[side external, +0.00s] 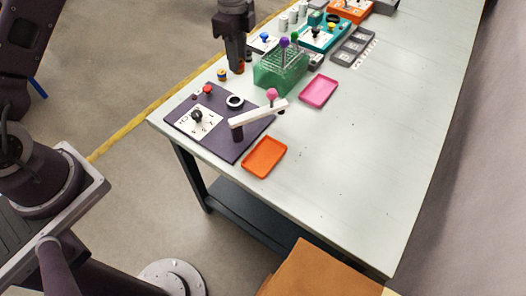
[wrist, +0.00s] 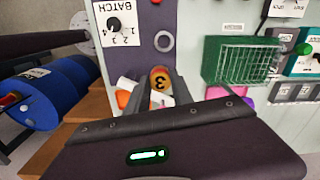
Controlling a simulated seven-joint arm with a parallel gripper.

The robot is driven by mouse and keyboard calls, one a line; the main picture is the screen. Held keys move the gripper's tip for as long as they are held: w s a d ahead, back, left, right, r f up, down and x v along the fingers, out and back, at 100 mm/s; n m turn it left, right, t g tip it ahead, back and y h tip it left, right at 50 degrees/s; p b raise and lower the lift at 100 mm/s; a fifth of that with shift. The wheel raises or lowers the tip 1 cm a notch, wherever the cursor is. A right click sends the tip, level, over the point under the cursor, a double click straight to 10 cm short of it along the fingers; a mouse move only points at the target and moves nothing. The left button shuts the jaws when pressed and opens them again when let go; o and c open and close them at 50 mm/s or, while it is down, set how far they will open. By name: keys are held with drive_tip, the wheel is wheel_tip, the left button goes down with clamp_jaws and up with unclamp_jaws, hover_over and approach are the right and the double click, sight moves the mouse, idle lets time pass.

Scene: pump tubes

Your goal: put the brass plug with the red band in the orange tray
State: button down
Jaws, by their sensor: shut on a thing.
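My gripper (side external: 237,68) points down past the back left edge area of the table, left of the green rack. In the side view only a small orange-brown part shows at the fingertips. The orange tray (side external: 264,157) lies empty at the table's near edge, right of the dark panel. A second small banded plug (side external: 222,75) stands just left of my gripper.
The green rack (side external: 281,72) and pink tray (side external: 319,91) stand to the right. The table's right side is clear.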

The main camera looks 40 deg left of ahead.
drive_tip(key=s+d+m, duration=0.4)
drive_tip(key=s+d, duration=0.5)
drive_tip(key=d, duration=0.6)
hover_over(264, 157)
wheel_tip(264, 157, down, 16)
drive_tip(key=shift+d+r, duration=0.1)
drive_tip(key=shift+r, duration=0.1)
drive_tip(key=shift+f, duration=0.15)
drive_tip(key=c, duration=1.1)
unclamp_jaws()
wheel_tip(264, 157, up, 12)
drive_tip(key=shift+r, duration=0.2)
